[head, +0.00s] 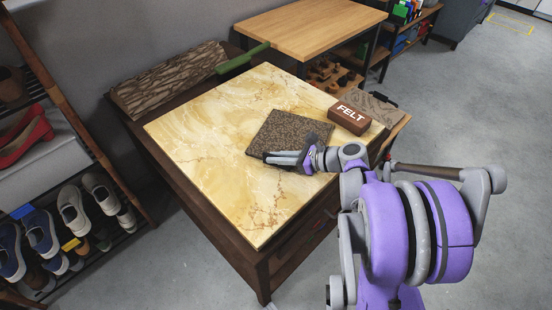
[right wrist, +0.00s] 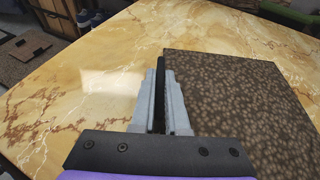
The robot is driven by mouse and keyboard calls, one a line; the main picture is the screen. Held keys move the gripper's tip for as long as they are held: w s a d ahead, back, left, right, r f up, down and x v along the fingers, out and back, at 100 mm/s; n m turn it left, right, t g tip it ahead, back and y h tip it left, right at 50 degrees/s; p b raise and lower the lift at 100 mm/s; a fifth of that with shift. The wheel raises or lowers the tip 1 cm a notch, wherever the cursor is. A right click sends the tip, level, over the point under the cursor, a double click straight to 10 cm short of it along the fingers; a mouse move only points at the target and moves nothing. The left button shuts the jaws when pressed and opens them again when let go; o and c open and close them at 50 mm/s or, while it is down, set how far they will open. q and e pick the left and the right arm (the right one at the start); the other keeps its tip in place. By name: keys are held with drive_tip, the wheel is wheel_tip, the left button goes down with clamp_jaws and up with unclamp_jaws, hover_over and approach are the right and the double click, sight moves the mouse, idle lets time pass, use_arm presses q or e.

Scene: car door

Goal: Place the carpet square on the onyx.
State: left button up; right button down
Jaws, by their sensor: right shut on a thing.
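The carpet square (head: 290,134) is a dark brown, mottled flat piece over the right part of the onyx (head: 205,130), a yellow marbled slab on a dark wooden table. My right gripper (head: 288,158) is shut on the near edge of the carpet square. In the right wrist view the carpet square (right wrist: 240,105) extends right from the fingers (right wrist: 162,105), with its dark edge between them, and the onyx (right wrist: 85,85) shows below and left. I cannot tell whether the carpet square touches the onyx or hangs slightly above it. My left gripper is not in view.
A brown block marked FELT (head: 349,118) stands at the onyx's right side, close to the carpet square. A patterned board (head: 372,107) lies beyond it. A bark-textured slab (head: 168,82) and a green bar (head: 243,58) lie along the back. The onyx's left part is clear.

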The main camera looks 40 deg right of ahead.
drive_tip(key=c, duration=0.9)
unclamp_jaws()
drive_tip(key=shift+s+d+r, duration=0.1)
drive_tip(key=shift+s+r, duration=0.05)
drive_tip(key=p+v, duration=0.2)
drive_tip(key=v, duration=0.9)
drive_tip(key=shift+s+d+p, duration=0.15)
drive_tip(key=shift+s+p, duration=0.1)
drive_tip(key=shift+p, duration=0.1)
